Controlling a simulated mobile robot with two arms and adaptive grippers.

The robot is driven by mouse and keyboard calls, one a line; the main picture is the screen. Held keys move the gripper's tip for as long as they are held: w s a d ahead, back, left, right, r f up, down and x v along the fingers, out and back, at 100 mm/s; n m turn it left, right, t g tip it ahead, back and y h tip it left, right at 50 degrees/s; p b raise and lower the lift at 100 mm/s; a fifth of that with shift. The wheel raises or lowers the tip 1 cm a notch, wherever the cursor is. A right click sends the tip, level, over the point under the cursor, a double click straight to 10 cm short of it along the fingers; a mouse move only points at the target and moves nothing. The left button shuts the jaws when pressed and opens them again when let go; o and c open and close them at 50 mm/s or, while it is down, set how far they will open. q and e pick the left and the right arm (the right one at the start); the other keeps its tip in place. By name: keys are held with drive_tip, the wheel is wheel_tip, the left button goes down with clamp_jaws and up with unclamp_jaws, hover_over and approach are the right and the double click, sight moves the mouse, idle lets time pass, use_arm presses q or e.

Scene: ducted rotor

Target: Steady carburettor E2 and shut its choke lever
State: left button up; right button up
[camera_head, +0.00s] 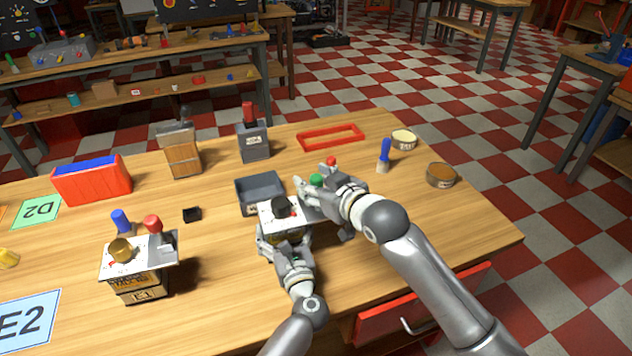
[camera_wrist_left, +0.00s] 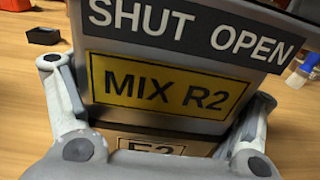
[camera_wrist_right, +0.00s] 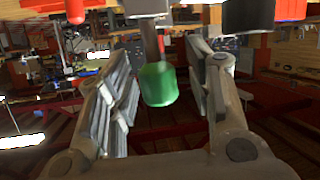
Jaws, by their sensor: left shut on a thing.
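Carburettor E2 (camera_head: 268,216) stands on the table behind my left gripper (camera_head: 285,242), with a white top plate and a black knob (camera_head: 282,204). My left gripper is shut on its body, one finger on each side. In the left wrist view its front shows a SHUT OPEN strip (camera_wrist_left: 190,28), a yellow MIX R2 label (camera_wrist_left: 165,85) and a partly hidden E2 label (camera_wrist_left: 145,147). A green-knobbed lever (camera_wrist_right: 157,84) stands between the spread fingers of my right gripper (camera_wrist_right: 163,60), which is open. The green knob (camera_head: 316,180) also shows in the head view.
Carburettor E1 (camera_head: 140,282) stands to the left. A grey tray (camera_head: 260,190) lies just behind E2. A red frame (camera_head: 330,137), a blue-handled brush (camera_head: 384,156) and round tins (camera_head: 441,175) lie beyond my right gripper. The table's front right is clear.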

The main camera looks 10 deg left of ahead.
drive_tip(key=shift+r, duration=0.1)
drive_tip(key=v, duration=1.2)
drive_tip(key=shift+a, duration=0.1)
idle(0.4)
use_arm(q)
drive_tip(key=o, duration=1.1)
